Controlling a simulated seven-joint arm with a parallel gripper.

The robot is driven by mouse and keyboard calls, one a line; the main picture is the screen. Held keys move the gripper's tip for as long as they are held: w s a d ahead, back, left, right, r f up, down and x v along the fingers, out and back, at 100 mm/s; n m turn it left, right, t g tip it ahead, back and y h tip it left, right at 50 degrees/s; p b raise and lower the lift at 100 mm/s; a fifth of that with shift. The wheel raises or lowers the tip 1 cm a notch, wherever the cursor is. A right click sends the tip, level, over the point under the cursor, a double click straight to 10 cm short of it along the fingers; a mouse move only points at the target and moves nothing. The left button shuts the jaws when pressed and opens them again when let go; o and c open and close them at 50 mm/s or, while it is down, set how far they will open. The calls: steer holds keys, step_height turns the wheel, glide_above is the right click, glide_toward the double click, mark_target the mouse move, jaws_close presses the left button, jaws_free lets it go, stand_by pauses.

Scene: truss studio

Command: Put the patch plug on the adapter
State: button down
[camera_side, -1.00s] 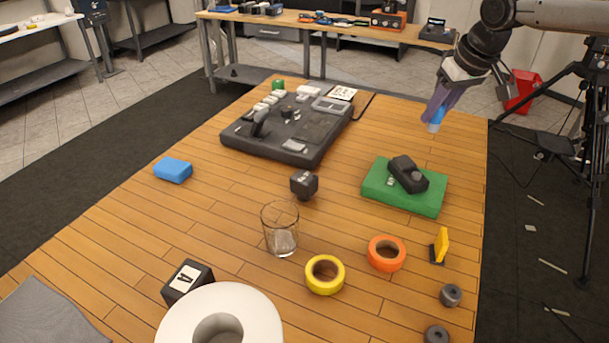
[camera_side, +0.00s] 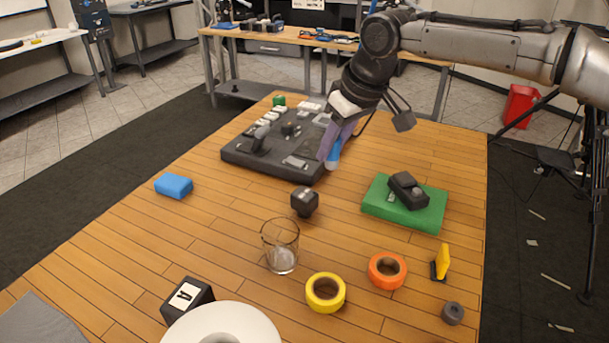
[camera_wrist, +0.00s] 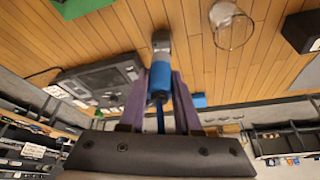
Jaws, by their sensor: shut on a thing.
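My gripper (camera_side: 335,148) has purple fingers and is shut on the blue patch plug (camera_side: 333,156), which points down and slightly left above the table, near the board's right edge. In the wrist view the plug (camera_wrist: 161,78) lies between the fingers, with a grey part at its far end. A black housing with a grey round face (camera_side: 409,190), possibly the adapter, sits tilted on a green block (camera_side: 375,205), to the right of and apart from the plug. A small black cube-like piece (camera_side: 304,201) stands below and left of the plug. I cannot tell for certain which is the adapter.
A dark board with parts (camera_side: 240,155) lies at the back left. A clear glass (camera_side: 281,247), yellow tape (camera_side: 326,307), orange tape (camera_side: 375,272), a yellow upright piece (camera_side: 442,262) and a blue block (camera_side: 173,185) stand around. The wood between them is clear.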

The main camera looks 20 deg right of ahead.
steer(key=w+a+f, duration=0.1)
steer(key=w+f, duration=0.1)
steer(key=w+a+f, duration=0.1)
steer(key=w+f, duration=0.1)
steer(key=w+a+f, duration=0.1)
steer(key=w+f, duration=0.1)
steer(key=shift+f, duration=0.3)
steer(key=shift+w+f, duration=0.1)
steer(key=shift+f, duration=1.5)
steer(key=shift+f, duration=0.15)
steer(key=c, duration=0.6)
jaws_free()
steer(key=v, duration=1.2)
